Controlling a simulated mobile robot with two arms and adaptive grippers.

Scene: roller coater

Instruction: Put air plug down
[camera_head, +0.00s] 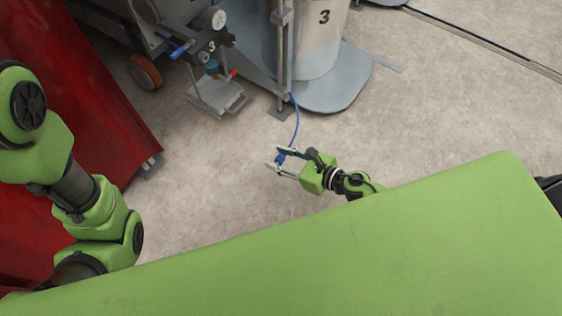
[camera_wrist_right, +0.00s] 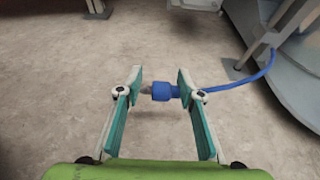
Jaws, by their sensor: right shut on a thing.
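The air plug is a blue fitting with a pale metal tip (camera_wrist_right: 162,91), and a blue hose runs from it. My right gripper (camera_wrist_right: 157,88) is shut on the plug, which lies crosswise between the two teal-padded fingers. In the head view the right gripper (camera_head: 277,158) holds the plug (camera_head: 281,158) out over bare concrete floor. The blue hose (camera_head: 297,122) runs from the plug up to the base of a metal post. My left arm shows at the left, but its gripper is out of view.
A grey drum marked 3 (camera_head: 318,45) stands on a round grey base (camera_head: 335,92) beyond the gripper. A small pump stand (camera_head: 218,97) and an orange wheel (camera_head: 145,72) are left of it. A red panel (camera_head: 75,110) lies at left. Floor around the gripper is clear.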

